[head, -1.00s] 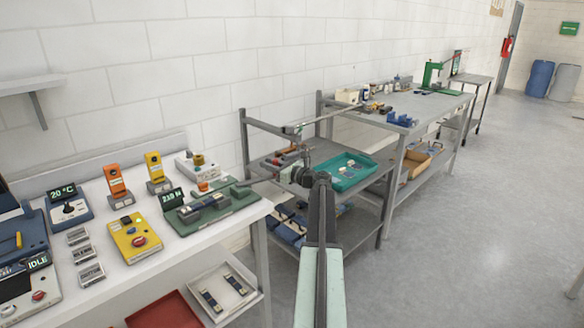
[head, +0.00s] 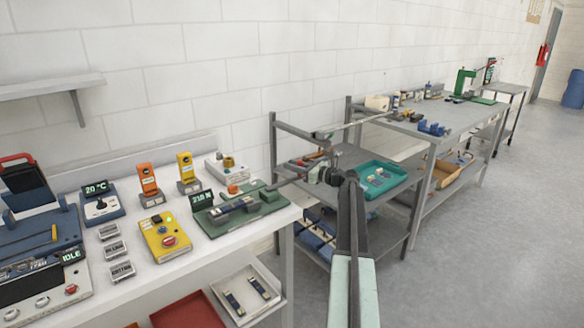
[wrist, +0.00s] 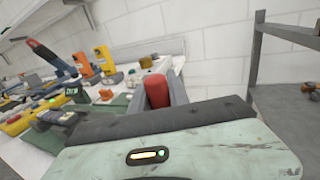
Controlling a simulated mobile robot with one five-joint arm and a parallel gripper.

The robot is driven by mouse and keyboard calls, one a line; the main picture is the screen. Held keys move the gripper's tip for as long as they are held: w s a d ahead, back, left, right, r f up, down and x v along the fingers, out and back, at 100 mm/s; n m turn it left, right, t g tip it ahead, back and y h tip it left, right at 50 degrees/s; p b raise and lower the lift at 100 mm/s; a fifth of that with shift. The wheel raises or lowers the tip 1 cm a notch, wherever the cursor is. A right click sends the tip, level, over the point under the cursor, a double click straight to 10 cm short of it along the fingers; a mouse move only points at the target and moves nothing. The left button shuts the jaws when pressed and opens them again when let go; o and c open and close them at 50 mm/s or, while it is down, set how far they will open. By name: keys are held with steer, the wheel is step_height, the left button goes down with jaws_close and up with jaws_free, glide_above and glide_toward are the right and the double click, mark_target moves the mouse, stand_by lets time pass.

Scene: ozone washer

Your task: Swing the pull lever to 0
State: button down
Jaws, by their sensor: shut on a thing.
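The green pull tester (head: 243,213) sits at the right end of the white bench, with a small display (head: 202,198) behind its left end. My gripper (head: 281,183) reaches in from the right, at the tester's right end. In the wrist view, my gripper's two grey fingers (wrist: 158,92) are shut on a red knob (wrist: 154,88), which appears to be the grip of the pull lever. The lever's shaft and its scale are hidden by the fingers and the gripper body, so its angle cannot be told.
A yellow box with a red button (head: 166,237) and orange (head: 149,180) and yellow (head: 187,171) upright instruments stand to the left. A grey shelf rack with a teal tray (head: 382,178) is behind my arm. The floor at right is clear.

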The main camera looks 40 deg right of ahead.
steer(key=shift+a, duration=0.15)
steer(key=c, duration=1.3)
jaws_free()
steer(key=shift+w+a, duration=0.1)
steer(key=shift+o, duration=0.2)
steer(key=v, duration=0.8)
steer(key=shift+f, duration=0.1)
